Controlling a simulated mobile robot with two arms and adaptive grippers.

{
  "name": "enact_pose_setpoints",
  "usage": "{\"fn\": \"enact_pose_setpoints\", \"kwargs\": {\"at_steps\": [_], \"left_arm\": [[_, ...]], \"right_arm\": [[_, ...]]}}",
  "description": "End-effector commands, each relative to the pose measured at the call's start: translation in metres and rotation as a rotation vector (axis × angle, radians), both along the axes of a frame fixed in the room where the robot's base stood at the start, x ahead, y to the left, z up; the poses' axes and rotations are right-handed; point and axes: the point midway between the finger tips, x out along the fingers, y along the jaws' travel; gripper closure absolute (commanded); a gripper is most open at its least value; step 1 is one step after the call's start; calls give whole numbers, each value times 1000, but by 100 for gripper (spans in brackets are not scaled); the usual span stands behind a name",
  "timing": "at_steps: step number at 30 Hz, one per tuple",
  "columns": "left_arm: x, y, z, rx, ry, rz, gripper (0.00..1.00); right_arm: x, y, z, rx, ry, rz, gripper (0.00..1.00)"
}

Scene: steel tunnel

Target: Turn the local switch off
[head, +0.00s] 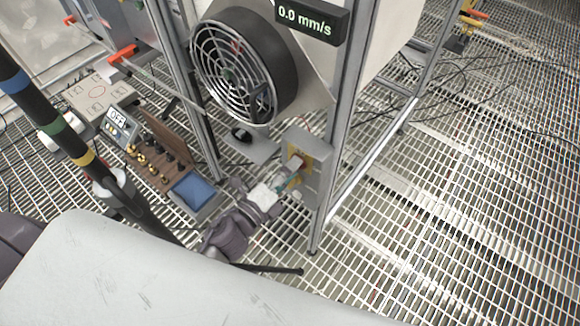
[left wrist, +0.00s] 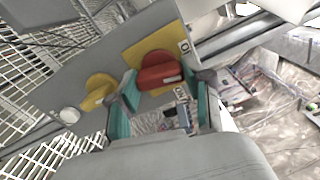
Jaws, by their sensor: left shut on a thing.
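The local switch is a grey box (head: 310,154) on the frame post below the fan, with a yellow plate and a red handle. In the left wrist view the red handle (left wrist: 160,72) stands out from the yellow plate (left wrist: 167,40), beside a smaller yellow piece (left wrist: 98,91). My left gripper (head: 287,183) is at the front of the box. In the left wrist view my left gripper (left wrist: 160,92) has its teal fingertips on either side of the red handle and is shut on it. The fingers partly hide the handle in the head view. My right gripper is not in view.
A panel with several knobs (head: 153,160) and a blue pad (head: 193,191) stand left of the arm. A striped pole crosses at left. Open grating (head: 450,220) lies right.

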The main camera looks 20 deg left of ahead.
Motion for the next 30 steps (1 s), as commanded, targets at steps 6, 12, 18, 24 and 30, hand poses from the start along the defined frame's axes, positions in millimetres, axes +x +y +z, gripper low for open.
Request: {"fn": "enact_pose_setpoints", "kwargs": {"at_steps": [6, 12, 18, 24, 30], "left_arm": [[1, 1, 2, -123, 43, 2, 85], [1, 1, 1, -189, 68, 2, 85], [1, 1, 1, -213, 77, 2, 85], [1, 1, 0, -219, 78, 2, 85], [1, 1, 0, -219, 78, 2, 49]], "right_arm": [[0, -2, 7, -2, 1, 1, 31], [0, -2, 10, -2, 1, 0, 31], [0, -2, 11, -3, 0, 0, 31], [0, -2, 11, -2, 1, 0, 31], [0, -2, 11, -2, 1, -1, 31]]}}
